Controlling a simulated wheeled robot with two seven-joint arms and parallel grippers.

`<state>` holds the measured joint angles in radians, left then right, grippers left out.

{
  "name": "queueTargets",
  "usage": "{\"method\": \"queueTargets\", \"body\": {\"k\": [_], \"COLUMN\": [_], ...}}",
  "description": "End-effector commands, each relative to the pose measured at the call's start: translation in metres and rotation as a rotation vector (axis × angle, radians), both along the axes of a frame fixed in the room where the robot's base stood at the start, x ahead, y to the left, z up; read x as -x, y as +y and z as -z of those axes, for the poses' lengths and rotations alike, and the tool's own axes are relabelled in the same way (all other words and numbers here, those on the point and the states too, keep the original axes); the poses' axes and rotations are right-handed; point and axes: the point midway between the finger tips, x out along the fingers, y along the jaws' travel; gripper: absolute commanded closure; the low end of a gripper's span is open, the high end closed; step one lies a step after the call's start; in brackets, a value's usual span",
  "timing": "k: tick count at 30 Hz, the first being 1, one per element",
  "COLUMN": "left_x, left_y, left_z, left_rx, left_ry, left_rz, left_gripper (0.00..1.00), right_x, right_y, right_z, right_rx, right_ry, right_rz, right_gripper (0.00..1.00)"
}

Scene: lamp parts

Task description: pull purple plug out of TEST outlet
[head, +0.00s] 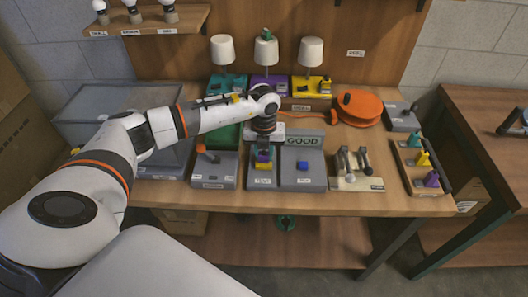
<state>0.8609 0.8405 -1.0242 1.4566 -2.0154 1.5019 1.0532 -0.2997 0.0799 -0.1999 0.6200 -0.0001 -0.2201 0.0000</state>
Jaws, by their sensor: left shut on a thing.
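My left gripper (264,146) points down over the grey box (262,182) left of the one with a blue block. My right gripper is not in view.
Three lamps stand behind, beside an orange cord reel (358,106). A rack (412,175) at right holds teal, yellow and purple pieces. A stand with metal levers (352,168) is front right.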

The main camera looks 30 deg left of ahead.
Motion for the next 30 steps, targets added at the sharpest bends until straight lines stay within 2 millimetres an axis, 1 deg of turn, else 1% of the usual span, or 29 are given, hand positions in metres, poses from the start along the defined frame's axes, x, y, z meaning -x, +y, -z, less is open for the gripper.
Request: {"method": "queueTargets", "body": {"k": [9,19,26,30], "left_x": [-0.002,-0.002,-0.001,-0.001], "left_y": [0.0,0.001,0.001,0.0], "left_z": [-0.007,-0.012,-0.012,-0.017], "left_rx": [0.0,0.0,0.0,0.0], "left_ry": [-0.005,-0.007,-0.005,-0.004], "left_rz": [-0.001,-0.002,-0.001,-0.001], "left_gripper": [1.0,1.0,1.0,1.0], "right_x": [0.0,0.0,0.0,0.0], "right_y": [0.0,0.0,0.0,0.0], "right_z": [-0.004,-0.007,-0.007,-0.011], "right_rx": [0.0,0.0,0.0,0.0], "right_ry": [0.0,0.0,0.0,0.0], "right_rz": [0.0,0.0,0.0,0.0], "right_gripper": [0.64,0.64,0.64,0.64]}}
